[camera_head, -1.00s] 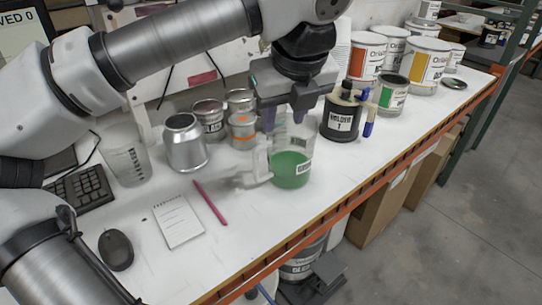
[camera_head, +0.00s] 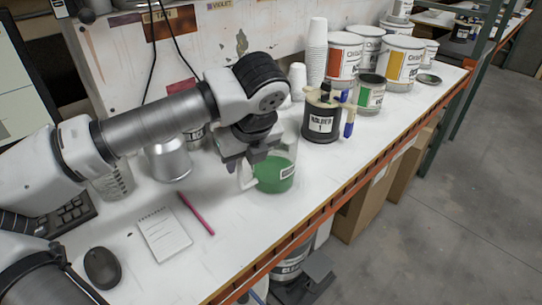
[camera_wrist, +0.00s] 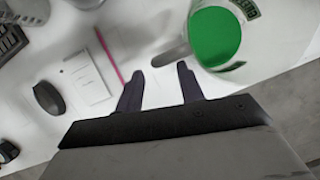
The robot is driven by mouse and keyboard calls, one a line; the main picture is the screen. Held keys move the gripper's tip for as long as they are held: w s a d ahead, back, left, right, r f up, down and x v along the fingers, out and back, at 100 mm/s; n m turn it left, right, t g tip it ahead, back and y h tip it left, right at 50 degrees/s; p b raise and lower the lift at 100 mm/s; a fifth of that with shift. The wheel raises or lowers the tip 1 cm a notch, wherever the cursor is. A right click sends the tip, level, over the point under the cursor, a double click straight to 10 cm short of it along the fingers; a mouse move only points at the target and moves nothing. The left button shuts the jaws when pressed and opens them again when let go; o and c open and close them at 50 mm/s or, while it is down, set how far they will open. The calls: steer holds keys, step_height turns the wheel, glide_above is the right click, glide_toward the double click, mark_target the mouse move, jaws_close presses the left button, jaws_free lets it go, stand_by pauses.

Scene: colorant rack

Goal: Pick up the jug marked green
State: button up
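The jug (camera_head: 274,174) is clear, holds green liquid and has a dark-lettered label. It stands upright on the white bench near its front edge. My gripper (camera_head: 240,164) is above the handle side of the jug in the head view. In the wrist view my gripper (camera_wrist: 160,69) is open, with nothing between its fingers. The handle shows just beyond the fingertips; whether they touch it I cannot tell.
A black holder marked 1 (camera_head: 321,122) stands behind the jug to the right. A metal can (camera_head: 169,162) and a pink pencil (camera_head: 197,214) are to the left, beside a notepad (camera_head: 163,234). Paint tins (camera_head: 402,62) stand at the back right.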

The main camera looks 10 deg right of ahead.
mark_target(241, 168)
steer(key=shift+x, duration=1.5)
steer(key=shift+a, duration=0.1)
steer(key=shift+c, duration=0.5)
jaws_close()
steer(key=shift+r, duration=0.1)
